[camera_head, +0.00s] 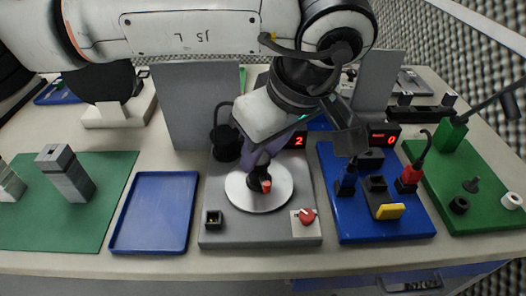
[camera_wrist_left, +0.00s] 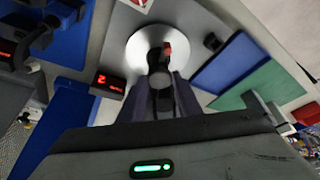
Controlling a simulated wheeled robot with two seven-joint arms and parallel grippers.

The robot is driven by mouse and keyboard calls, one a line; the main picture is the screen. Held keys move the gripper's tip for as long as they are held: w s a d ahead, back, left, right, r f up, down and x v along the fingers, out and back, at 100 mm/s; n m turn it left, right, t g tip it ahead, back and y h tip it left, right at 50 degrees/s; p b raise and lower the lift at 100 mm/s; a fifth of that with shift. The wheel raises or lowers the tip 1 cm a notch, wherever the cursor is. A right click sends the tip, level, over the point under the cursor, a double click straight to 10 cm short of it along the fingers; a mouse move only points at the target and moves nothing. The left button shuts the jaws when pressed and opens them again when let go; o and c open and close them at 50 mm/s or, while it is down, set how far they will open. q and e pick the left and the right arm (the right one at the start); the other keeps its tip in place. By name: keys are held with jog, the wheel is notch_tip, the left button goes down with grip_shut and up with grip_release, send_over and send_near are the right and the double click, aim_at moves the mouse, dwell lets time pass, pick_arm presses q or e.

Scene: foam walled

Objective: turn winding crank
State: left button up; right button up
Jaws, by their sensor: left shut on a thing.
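The winding crank is a pale round disc (camera_head: 238,193) with a dark handle tipped in red (camera_head: 266,185), on a grey board (camera_head: 270,230). My left gripper (camera_head: 258,172) reaches down from above and is shut on the handle. In the left wrist view the disc (camera_wrist_left: 137,46) and red tip (camera_wrist_left: 168,48) lie just beyond my left fingers (camera_wrist_left: 160,85). The fingers hide part of the handle. A red display (camera_head: 299,141) behind the disc reads 2. My right gripper is not in view.
A red-pointer knob (camera_head: 307,216) and a small black socket (camera_head: 213,219) sit at the board's front. An empty blue tray (camera_head: 153,212) is to the left. A blue board (camera_head: 355,226) with plugs and a display (camera_head: 384,138) reading 0 is to the right.

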pick_arm(q)
jog(key=shift+m, duration=0.5)
jog(key=shift+a+m+t+h+b, duration=0.15)
jog(key=shift+m+t+h+b, duration=0.15)
jog(key=shift+m+h+b, duration=0.4)
jog(key=shift+s+a+f+m+h+b, duration=0.1)
jog(key=shift+m+h+b, duration=0.3)
jog(key=shift+m, duration=1.1)
jog(key=shift+a+m+h+b, duration=0.1)
jog(key=shift+m+h+b, duration=0.4)
jog(key=shift+m, duration=0.9)
jog(key=shift+a+m+h+b, duration=0.15)
jog(key=shift+m+h+b, duration=0.35)
jog(key=shift+m, duration=0.9)
jog(key=shift+a+m+h, duration=0.15)
jog(key=shift+m+h, duration=0.55)
jog(key=shift+m, duration=1.5)
jog(key=shift+w+a+m+g+h, duration=0.2)
jog(key=shift+m+g, duration=0.25)
jog(key=shift+m, duration=0.65)
jog(key=shift+w+d+m+g+h, duration=0.1)
jog(key=shift+m+g+h, duration=0.3)
jog(key=shift+m, duration=0.7)
jog(key=shift+m+g, duration=0.25)
jog(key=shift+m, duration=0.35)
